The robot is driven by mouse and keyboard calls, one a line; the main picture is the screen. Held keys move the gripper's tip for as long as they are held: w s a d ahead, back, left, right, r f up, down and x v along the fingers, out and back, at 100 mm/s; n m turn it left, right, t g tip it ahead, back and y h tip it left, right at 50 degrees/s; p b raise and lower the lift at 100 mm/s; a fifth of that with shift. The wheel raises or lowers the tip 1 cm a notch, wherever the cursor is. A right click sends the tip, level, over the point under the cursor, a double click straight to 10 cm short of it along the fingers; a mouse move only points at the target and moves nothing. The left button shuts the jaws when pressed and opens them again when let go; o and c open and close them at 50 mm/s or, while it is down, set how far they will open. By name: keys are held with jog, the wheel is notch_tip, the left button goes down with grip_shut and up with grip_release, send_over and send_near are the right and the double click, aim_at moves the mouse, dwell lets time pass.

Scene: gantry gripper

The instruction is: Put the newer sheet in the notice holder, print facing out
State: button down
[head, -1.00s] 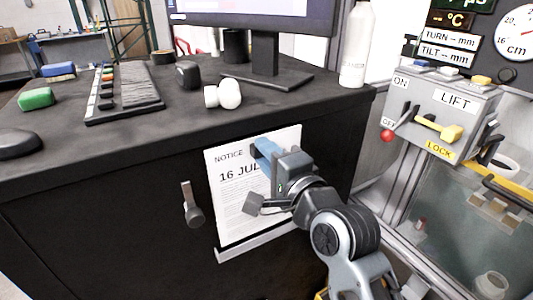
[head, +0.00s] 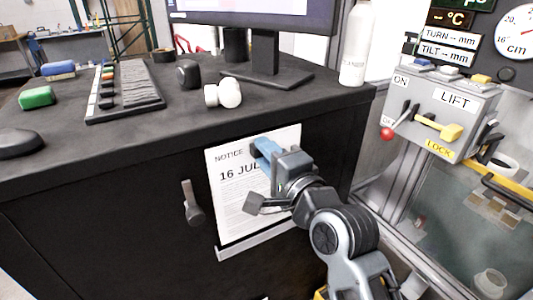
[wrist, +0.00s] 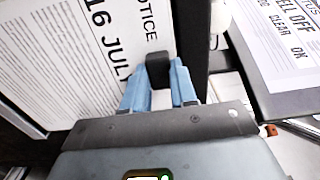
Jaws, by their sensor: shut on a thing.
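A white sheet (head: 232,205) headed NOTICE and 16 JUL stands flat against the front of the black desk, print facing out. Its lower edge is at a pale ledge (head: 258,241). My gripper (head: 264,152) is at the sheet's top, covering part of the date. In the wrist view the sheet (wrist: 75,60) reads NOTICE, 16 JULY. There the blue fingers of my gripper (wrist: 160,82) are closed about a small dark block (wrist: 157,62) at the sheet's top edge. I cannot tell whether the block is part of the holder. No second paper sheet is clearly seen.
A dark handle (head: 192,205) sticks out left of the sheet. On the desk (head: 130,150) are a keyboard (head: 124,92), a monitor (head: 265,50) and a white bottle (head: 356,45). A grey LIFT control box (head: 445,105) stands at right.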

jog(key=shift+f+b, duration=1.25)
jog(key=shift+f, duration=0.75)
jog(key=c, duration=0.8)
grip_release()
jog(key=b+v, duration=0.1)
jog(key=v, duration=0.6)
jog(key=shift+s+d, duration=0.25)
jog(key=shift+s, duration=0.1)
jog(key=shift+f, duration=0.1)
jog(key=s+d+f+n+h, duration=0.1)
jog(key=s+d+f+h, duration=0.2)
jog(key=s+d+f, duration=0.45)
jog(key=s+d+f+n+h, duration=0.25)
jog(key=s+d+f, duration=0.25)
jog(key=s, duration=0.5)
jog(key=s+d+r+n+h, duration=0.1)
jog(key=s+d+n, duration=0.3)
jog(key=s, duration=0.7)
jog(key=s+d+r+n+h, duration=0.2)
jog(key=s+d+n+h, duration=0.1)
jog(key=s, duration=0.8)
jog(key=shift+s+d+n, duration=0.2)
jog(key=shift+d+n, duration=0.15)
jog(key=shift+d, duration=0.45)
